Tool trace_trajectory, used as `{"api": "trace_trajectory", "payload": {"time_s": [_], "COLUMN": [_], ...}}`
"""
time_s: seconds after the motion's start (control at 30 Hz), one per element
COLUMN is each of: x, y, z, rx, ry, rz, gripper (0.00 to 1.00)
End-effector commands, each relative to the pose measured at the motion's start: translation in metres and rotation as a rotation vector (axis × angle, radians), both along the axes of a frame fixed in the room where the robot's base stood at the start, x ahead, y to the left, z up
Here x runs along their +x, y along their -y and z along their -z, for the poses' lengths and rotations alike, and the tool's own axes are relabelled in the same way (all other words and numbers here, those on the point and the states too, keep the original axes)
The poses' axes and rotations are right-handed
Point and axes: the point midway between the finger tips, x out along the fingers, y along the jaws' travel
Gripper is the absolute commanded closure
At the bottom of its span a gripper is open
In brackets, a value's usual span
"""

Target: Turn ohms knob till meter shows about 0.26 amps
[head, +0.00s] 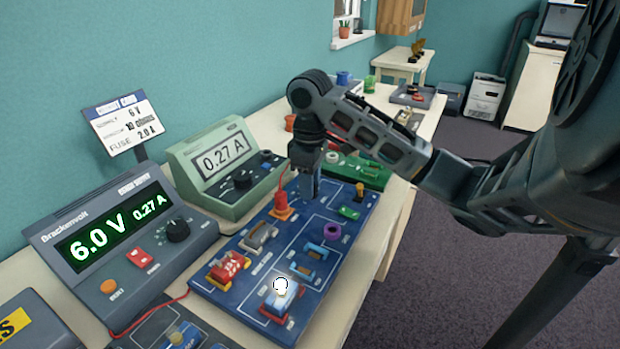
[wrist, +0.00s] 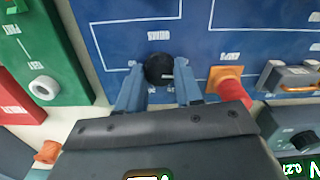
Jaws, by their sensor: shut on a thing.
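The black ohms knob (wrist: 158,67) sits on the blue circuit board (head: 213,289), beside a label that appears upside down in the wrist view. My gripper (wrist: 159,78) is shut on this knob, with one finger on each side. In the head view my gripper (head: 310,192) points down at the far part of the board and hides the knob. The green meter (head: 226,158) behind the board reads 0.27 A. The grey power supply (head: 122,252) at the left shows 6.0 V and 0.27 A.
An orange plug (head: 282,207) with a red lead stands close beside my gripper. Several components, including a red part (head: 228,268) and a lit lamp (head: 281,288), sit on the board's near half. A green board (head: 357,172) lies just beyond. A circuit card sign (head: 125,122) stands at left.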

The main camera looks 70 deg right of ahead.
Motion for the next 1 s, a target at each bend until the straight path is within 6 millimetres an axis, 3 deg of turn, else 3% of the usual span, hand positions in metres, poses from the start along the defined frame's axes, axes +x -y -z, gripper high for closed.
{"api": "trace_trajectory", "payload": {"time_s": [0.17, 0.2, 0.43, 0.73, 1.0], "x": [0.0, 0.0, 0.0, 0.0, 0.0], "y": [0.0, 0.0, 0.0, 0.001, 0.002], "z": [0.0, 0.0, 0.0, -0.005, -0.045], "rx": [-0.001, -0.001, -0.001, -0.003, -0.006], "ry": [0.001, 0.001, 0.001, 0.001, 0.0], "rz": [-0.002, -0.002, -0.002, -0.003, -0.004], "gripper": [0.95, 0.61, 0.4, 0.4, 0.4]}}
